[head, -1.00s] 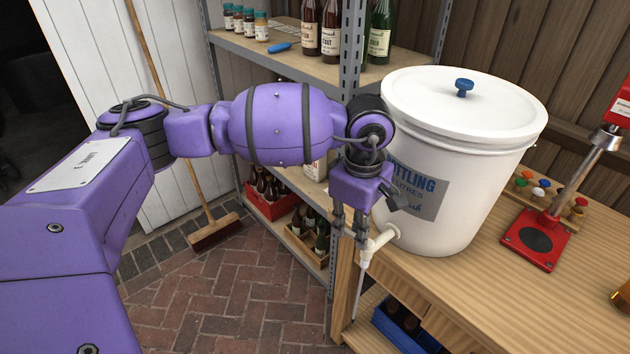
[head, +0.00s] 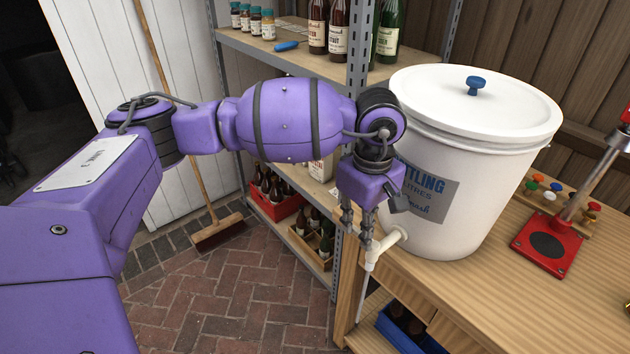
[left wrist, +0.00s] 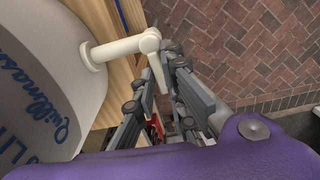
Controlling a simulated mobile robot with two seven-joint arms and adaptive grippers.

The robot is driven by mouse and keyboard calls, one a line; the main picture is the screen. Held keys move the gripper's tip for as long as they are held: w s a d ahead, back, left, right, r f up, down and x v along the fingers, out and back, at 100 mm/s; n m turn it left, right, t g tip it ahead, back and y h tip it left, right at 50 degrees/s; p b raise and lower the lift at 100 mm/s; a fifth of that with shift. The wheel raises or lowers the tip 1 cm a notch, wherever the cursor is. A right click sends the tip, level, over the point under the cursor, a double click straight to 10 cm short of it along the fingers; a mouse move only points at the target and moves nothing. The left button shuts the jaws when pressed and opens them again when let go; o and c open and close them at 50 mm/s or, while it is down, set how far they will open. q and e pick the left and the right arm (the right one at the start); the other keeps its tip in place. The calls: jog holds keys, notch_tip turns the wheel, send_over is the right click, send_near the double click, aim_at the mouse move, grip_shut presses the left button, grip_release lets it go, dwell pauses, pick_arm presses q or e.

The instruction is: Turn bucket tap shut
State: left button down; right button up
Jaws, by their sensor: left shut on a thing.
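The white bucket (head: 478,200) with a lid and a blue knob stands on the wooden bench. Its white tap (head: 391,241) sticks out low on its left side, and a thin tube hangs below. My left gripper (head: 361,238) points down at the outer end of the tap. The left wrist view shows the tap (left wrist: 116,48) running from the bucket (left wrist: 40,85) to the fingers. My left gripper (left wrist: 160,72) is shut on the tap's white end piece, which shows between the fingers. The fingers partly hide this piece. My right gripper is not in view.
The bench (head: 440,285) has a red-based bottle capper (head: 545,245) and coloured caps on the right. A metal shelf (head: 356,70) with bottles stands behind my left arm. A blue crate (head: 393,328) sits under the bench.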

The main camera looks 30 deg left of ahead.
pick_arm(q)
jog(key=shift+w+d+r, duration=0.15)
jog(key=shift+w+r, duration=0.15)
jog(key=c, duration=1.9)
grip_release()
jog(key=shift+o, duration=0.3)
jog(key=shift+d+f, duration=0.1)
jog(key=shift+f, duration=0.05)
jog(key=shift+s, duration=0.1)
jog(key=shift+r, duration=0.35)
notch_tip(320, 180, up, 11)
jog(key=shift+r, duration=0.15)
